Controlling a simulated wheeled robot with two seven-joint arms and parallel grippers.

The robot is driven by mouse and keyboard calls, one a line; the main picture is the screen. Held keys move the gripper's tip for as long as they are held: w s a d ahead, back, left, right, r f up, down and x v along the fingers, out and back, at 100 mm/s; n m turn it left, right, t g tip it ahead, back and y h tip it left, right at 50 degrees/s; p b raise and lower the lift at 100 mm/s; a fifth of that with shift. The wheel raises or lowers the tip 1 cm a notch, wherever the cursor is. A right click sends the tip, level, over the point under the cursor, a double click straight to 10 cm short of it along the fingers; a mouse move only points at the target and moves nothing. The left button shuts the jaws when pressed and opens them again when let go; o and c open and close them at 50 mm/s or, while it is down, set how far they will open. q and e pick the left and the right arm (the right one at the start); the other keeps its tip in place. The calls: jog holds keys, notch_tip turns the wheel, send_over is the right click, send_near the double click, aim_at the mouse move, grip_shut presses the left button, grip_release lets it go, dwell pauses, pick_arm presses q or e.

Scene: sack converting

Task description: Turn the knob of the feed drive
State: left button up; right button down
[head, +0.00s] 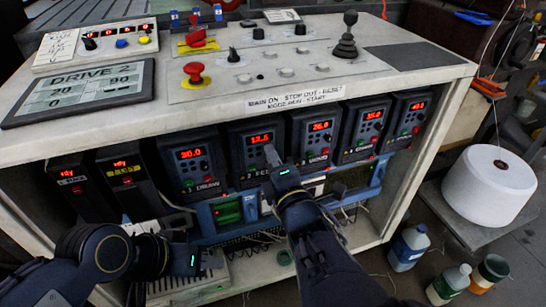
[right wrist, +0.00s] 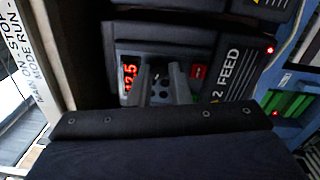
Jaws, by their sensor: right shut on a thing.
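A white roll (head: 490,185) and bottles (head: 408,246) stand at the right.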

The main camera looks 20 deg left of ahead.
jog(key=shift+n, duration=0.4)
jog(key=c, duration=1.3)
grip_release()
jog(key=shift+c, duration=0.2)
jog(key=shift+s+d, duration=0.1)
jog(key=p+v, duration=0.1)
jog(key=v, duration=0.6)
jog(key=shift+s+d, duration=0.2)
jog(key=shift+s, duration=0.05)
jog(key=shift+f, duration=0.15)
